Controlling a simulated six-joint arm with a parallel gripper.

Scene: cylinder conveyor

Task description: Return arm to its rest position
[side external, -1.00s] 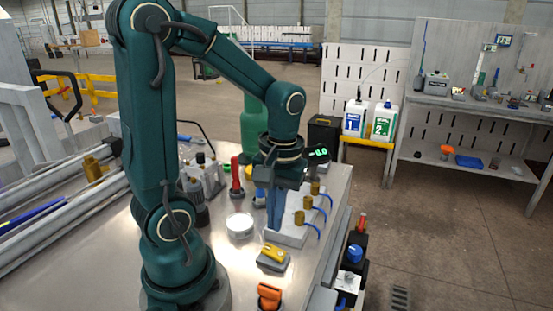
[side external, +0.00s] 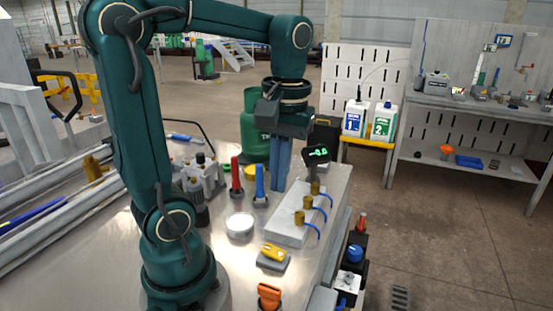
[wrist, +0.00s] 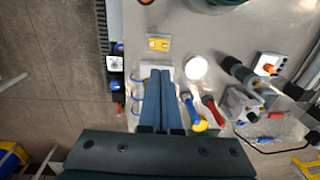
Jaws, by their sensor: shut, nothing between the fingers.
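My gripper (side external: 280,180) points straight down above the back part of the metal table (side external: 130,268). Its two long blue fingers are together with nothing between them. In the side view the fingertips hang behind the white block (side external: 290,228) with its brass fittings, to the right of the blue-handled tool (side external: 260,182). In the wrist view the closed fingers (wrist: 160,78) cover most of the white block.
A red-handled tool (side external: 236,178), a round white disc (side external: 240,226) and a yellow-and-grey device (side external: 273,257) stand on the table. A green gas cylinder (side external: 252,135) stands behind my gripper. A small display (side external: 316,153) is close on its right.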

